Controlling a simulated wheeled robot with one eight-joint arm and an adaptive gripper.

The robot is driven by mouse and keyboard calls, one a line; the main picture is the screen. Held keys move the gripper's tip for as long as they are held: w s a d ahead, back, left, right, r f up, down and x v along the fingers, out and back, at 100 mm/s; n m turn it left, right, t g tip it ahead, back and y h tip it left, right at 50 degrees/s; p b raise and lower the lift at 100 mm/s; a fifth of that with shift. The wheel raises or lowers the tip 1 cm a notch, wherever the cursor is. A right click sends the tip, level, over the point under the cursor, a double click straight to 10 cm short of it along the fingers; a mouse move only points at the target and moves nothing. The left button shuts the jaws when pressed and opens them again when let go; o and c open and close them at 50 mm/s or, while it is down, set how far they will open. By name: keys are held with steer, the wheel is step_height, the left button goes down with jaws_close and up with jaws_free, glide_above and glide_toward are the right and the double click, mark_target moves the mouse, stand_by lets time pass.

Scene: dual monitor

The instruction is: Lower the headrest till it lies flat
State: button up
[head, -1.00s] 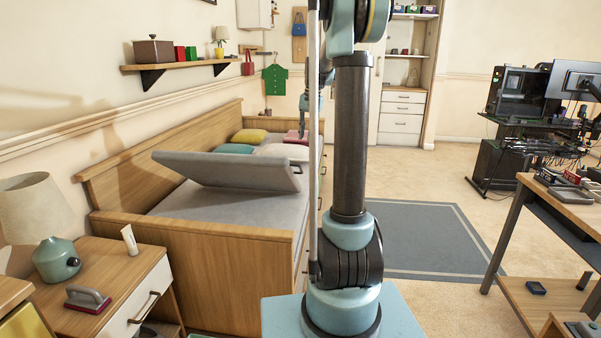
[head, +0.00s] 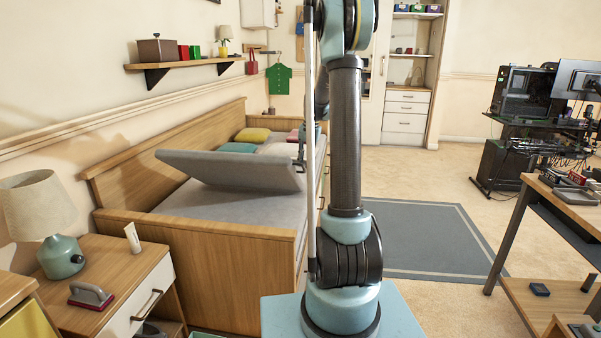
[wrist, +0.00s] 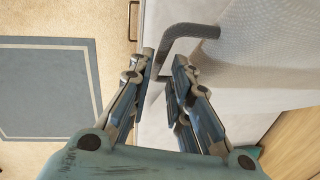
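The headrest (head: 230,170) is a grey padded panel on the daybed, tilted up with its left edge raised above the grey mattress (head: 215,207). In the wrist view its grey fabric (wrist: 262,42) fills the upper right. A dark grey bent handle (wrist: 182,32) comes out of the headrest's side. My gripper (wrist: 164,64) is open, with its fingertips on either side of the handle's lower leg. I cannot tell whether either finger touches it. In the head view my gripper (head: 300,158) is small at the headrest's right end, partly hidden by my arm.
The daybed's wooden frame (head: 205,233) surrounds the mattress, with pillows (head: 252,135) at its far end. A nightstand (head: 115,262) with a lamp stands at the near left. A desk (head: 560,200) stands at the right. The floor by the blue-grey rug (head: 420,235) is clear.

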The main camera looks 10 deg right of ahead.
steer(key=shift+w+a+f, duration=0.1)
steer(key=shift+a+f, duration=0.05)
steer(key=shift+f, duration=1.05)
steer(key=shift+w+a+f, duration=0.1)
steer(key=shift+a+f, duration=0.05)
steer(key=shift+f, duration=1)
